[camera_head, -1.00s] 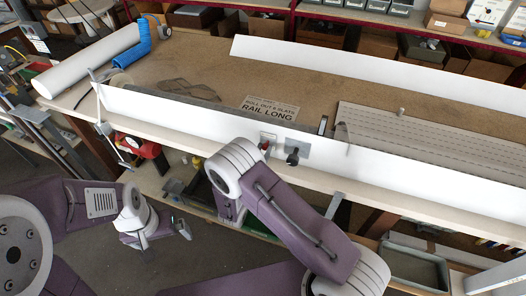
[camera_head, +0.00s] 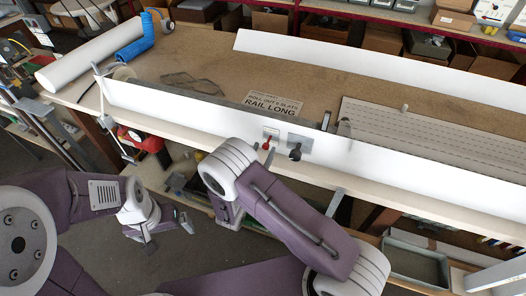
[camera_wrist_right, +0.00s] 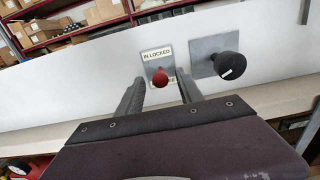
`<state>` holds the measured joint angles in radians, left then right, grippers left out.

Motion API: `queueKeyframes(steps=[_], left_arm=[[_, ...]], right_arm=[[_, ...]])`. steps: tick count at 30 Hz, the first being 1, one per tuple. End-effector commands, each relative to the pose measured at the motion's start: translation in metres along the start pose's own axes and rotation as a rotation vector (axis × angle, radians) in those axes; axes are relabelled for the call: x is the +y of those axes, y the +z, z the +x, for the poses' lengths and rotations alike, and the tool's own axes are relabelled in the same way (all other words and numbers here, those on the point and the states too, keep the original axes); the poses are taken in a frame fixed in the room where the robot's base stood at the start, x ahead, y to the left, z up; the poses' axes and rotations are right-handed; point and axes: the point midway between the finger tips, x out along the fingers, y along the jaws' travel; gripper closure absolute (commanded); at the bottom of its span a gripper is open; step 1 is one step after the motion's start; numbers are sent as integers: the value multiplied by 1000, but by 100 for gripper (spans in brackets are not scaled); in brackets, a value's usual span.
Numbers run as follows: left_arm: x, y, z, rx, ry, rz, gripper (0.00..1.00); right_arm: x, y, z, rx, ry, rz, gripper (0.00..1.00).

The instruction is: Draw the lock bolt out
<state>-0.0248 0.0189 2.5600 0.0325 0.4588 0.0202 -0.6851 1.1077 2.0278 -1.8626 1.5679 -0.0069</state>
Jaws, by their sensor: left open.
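The lock bolt shows as a red knob (camera_wrist_right: 160,77) on a small plate marked "IN LOCKED" (camera_wrist_right: 158,60), on the white upright rail (camera_wrist_right: 80,80). In the head view the red knob (camera_head: 266,146) is just above and right of my right wrist. My right gripper (camera_wrist_right: 159,85) is open, with its two fingers pointing at the rail and the red knob seen between them. I cannot tell whether the fingers reach around it; no contact shows. My left gripper (camera_head: 166,232) is open and empty, low in front of the bench.
A black knob (camera_wrist_right: 229,65) on a grey plate sits close right of the red one. A sign (camera_head: 272,103) lies on the bench behind the rail. A slatted panel (camera_head: 420,135) lies at the right. A white roll (camera_head: 90,55) lies at the back left.

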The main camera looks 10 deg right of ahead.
Motion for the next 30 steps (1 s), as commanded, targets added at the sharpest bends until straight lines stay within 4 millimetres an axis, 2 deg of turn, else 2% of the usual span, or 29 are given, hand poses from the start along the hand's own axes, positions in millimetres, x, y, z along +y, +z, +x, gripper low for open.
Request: queueKeyframes(steps=[5, 8, 15, 18, 22, 30], left_arm=[[0, 0, 1, 0, 0, 0, 0], [0, 0, 5, 0, 0, 0, 0], [0, 1, 13, 0, 0, 0, 0], [0, 2, 15, 0, 0, 0, 0], [0, 2, 15, 0, 0, 0, 0], [0, 2, 14, 0, 0, 0, 0]], right_arm=[[1, 0, -5, 0, 3, 1, 56], [2, -1, -21, -1, 6, 1, 56], [2, -1, -73, -1, 6, 0, 56], [1, -1, -86, -1, 3, 1, 56], [0, 0, -92, -1, 1, 0, 56], [0, 0, -91, -1, 0, 0, 56]])
